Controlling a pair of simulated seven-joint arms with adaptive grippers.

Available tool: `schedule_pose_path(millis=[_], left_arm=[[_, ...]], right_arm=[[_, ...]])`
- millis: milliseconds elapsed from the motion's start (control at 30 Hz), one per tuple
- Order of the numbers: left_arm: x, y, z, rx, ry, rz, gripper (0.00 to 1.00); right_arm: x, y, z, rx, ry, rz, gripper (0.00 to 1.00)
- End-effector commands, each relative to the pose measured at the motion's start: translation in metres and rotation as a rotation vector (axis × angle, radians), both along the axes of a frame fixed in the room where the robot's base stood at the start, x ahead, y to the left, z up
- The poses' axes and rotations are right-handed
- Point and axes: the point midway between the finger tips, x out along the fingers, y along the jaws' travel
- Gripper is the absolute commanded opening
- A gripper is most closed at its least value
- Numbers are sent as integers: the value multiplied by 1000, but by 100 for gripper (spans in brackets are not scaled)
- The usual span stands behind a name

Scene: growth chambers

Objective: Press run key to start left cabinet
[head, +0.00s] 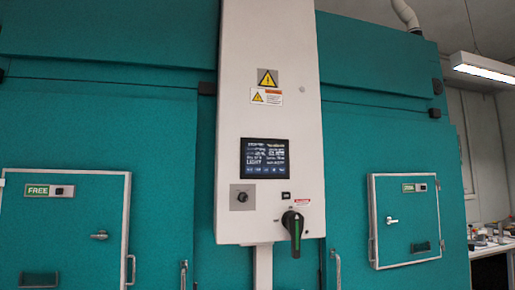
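The left cabinet (100,130) is teal, with a white-framed door (127,215) that bears a green "FREE" label (37,190). A tall white control panel (270,40) stands between the left cabinet and a right one. Its dark touchscreen (264,158) is lit with rows of small text and a row of icons along the bottom. The text is mostly too small to read, and I cannot tell which mark is the run key. Neither of my grippers is in view.
Below the screen are a round key switch (242,198), a small black label or button (286,196) and a black-and-green rotary handle (293,232) that sticks out. The right cabinet (380,140) has a similar door. A cluttered bench (490,250) is at far right.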

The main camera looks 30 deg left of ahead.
Motion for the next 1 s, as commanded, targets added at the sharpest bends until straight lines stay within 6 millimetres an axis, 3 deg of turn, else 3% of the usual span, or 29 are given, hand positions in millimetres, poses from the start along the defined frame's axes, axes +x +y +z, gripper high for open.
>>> schedule_pose_path(millis=[367, 633, 1000], left_arm=[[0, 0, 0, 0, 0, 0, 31], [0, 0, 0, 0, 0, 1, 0], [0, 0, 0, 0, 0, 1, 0]], right_arm=[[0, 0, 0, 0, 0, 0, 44], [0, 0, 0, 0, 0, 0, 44], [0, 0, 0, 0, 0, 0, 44]])
